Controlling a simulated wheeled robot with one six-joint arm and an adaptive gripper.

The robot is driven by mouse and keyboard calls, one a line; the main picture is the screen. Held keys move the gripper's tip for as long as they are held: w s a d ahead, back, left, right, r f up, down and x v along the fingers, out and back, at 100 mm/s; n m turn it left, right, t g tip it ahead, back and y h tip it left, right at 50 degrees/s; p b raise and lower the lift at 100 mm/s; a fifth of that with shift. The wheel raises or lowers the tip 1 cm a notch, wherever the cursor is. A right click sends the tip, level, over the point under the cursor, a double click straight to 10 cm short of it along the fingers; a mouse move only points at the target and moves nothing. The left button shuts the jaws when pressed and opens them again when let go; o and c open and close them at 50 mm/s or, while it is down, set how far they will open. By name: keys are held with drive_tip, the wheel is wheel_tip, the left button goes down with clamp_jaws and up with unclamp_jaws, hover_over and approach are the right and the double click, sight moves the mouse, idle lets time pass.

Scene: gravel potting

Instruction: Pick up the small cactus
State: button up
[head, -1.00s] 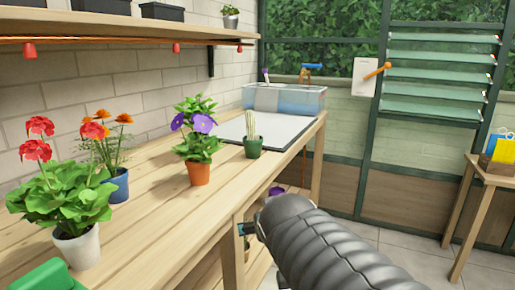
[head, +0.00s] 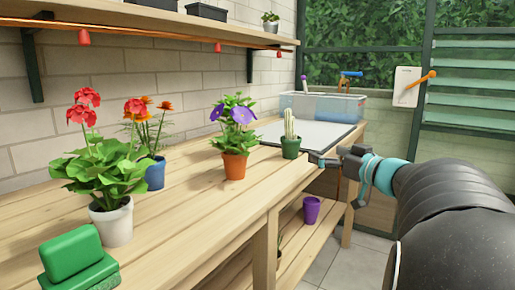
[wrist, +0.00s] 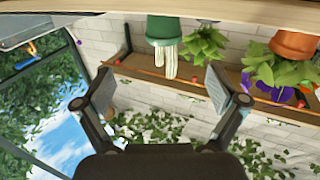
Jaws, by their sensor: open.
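The small cactus (head: 290,128) stands upright in a dark green pot (head: 290,148) on the wooden table, by the near edge of a grey mat. My gripper (head: 332,160) is at the table's front edge, just right of the pot and apart from it. The wrist view is upside down. There the green pot (wrist: 165,27) and the pale cactus (wrist: 166,58) lie ahead, between the lines of the fingers. My gripper (wrist: 160,88) is open and empty there, its fingers spread wide.
An orange pot (head: 233,166) with purple flowers stands left of the cactus. Red and orange flowers in white and blue pots are further left, with green blocks (head: 75,255) in front. A clear water bin (head: 322,107) stands behind the mat (head: 300,132). A purple pot (head: 312,210) is on the lower shelf.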

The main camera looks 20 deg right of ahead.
sight(291, 140)
drive_tip(key=x, duration=0.8)
drive_tip(key=shift+a+f+b, duration=0.15)
drive_tip(key=shift+b, duration=0.2)
drive_tip(key=shift+r+b+x, duration=0.15)
drive_tip(key=shift+b+x, duration=0.1)
drive_tip(key=shift+x, duration=1.15)
drive_tip(key=shift+r+b+x, duration=0.15)
drive_tip(key=shift+b+x, duration=0.05)
drive_tip(key=shift+x, duration=1.15)
drive_tip(key=shift+a, duration=0.15)
drive_tip(key=c, duration=1.4)
drive_tip(key=shift+r, duration=0.1)
drive_tip(key=shift+c, duration=0.2)
